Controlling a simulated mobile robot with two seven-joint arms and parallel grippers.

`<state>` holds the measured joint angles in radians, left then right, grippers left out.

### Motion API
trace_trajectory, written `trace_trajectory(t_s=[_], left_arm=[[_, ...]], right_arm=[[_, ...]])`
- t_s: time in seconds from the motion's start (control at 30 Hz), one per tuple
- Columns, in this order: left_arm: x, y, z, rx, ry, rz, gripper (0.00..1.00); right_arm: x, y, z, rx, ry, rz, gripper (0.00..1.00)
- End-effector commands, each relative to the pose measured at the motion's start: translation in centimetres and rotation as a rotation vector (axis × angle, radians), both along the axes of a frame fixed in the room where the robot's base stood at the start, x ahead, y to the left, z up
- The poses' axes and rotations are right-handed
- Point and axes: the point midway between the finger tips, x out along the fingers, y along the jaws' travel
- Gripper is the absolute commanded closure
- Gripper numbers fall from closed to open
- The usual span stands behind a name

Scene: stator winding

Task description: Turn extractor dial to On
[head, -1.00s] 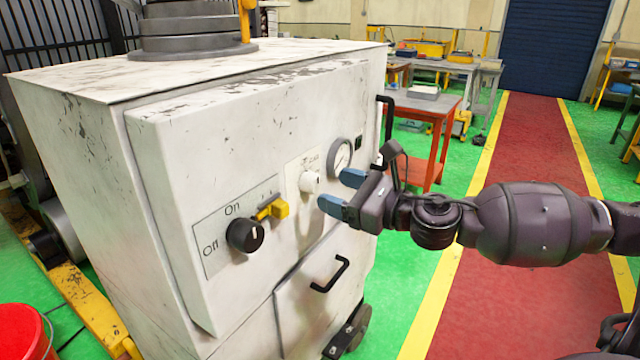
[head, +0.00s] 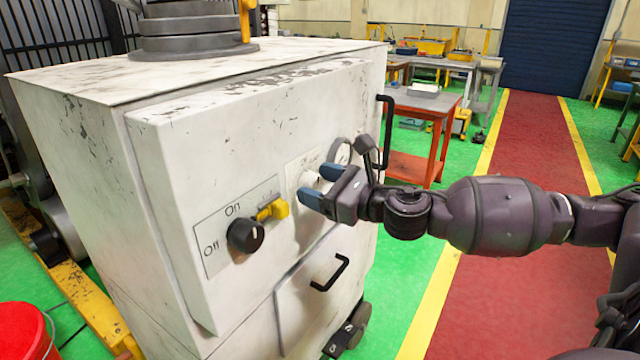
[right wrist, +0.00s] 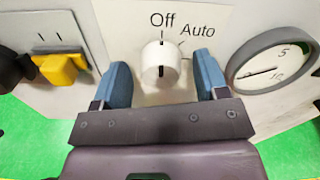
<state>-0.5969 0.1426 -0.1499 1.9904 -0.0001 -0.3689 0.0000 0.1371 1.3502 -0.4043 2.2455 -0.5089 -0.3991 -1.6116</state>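A white dial (right wrist: 160,65) with a dark slot stands on the cabinet front (head: 200,130), marked Off above and Auto at upper right. Its slot is upright, in line with Off. My right gripper (head: 316,180) is open, with one blue finger on each side of this dial; in the right wrist view (right wrist: 160,68) there is a gap between each finger and the dial. In the head view the fingers partly cover it. A black knob (head: 245,235) with On and Off labels sits lower left on the same front. My left gripper is not in view.
A yellow switch (head: 273,209) is between the black knob and the white dial. A round gauge (right wrist: 272,75) is close to the right finger. A black handle (head: 386,130) is on the cabinet's right edge, and a drawer handle (head: 330,275) is below. An orange table (head: 425,105) stands behind.

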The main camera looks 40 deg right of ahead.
Motion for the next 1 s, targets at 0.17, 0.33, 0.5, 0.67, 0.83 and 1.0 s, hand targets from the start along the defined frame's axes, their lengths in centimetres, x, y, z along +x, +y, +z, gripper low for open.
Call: trace_trajectory(t_s=[0.17, 0.33, 0.5, 0.67, 0.83, 1.0], left_arm=[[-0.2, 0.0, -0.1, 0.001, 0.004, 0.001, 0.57], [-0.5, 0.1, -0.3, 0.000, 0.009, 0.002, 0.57], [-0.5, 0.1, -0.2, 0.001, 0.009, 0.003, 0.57], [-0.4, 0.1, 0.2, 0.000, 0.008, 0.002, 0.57], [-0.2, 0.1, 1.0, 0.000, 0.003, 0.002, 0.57], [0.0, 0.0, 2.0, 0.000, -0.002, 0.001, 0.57]], right_arm=[[0.0, 0.0, 0.0, 0.000, 0.000, 0.000, 0.59], [0.0, 0.0, 0.0, 0.001, 0.000, 0.000, 0.82], [0.0, 0.0, 0.0, 0.010, 0.004, 0.000, 0.82], [0.0, 0.0, 0.1, 0.052, 0.021, 0.000, 0.82], [0.0, -0.1, 0.2, 0.145, 0.058, -0.002, 0.82], [0.0, -0.1, 0.2, 0.280, 0.115, 0.000, 0.82]])
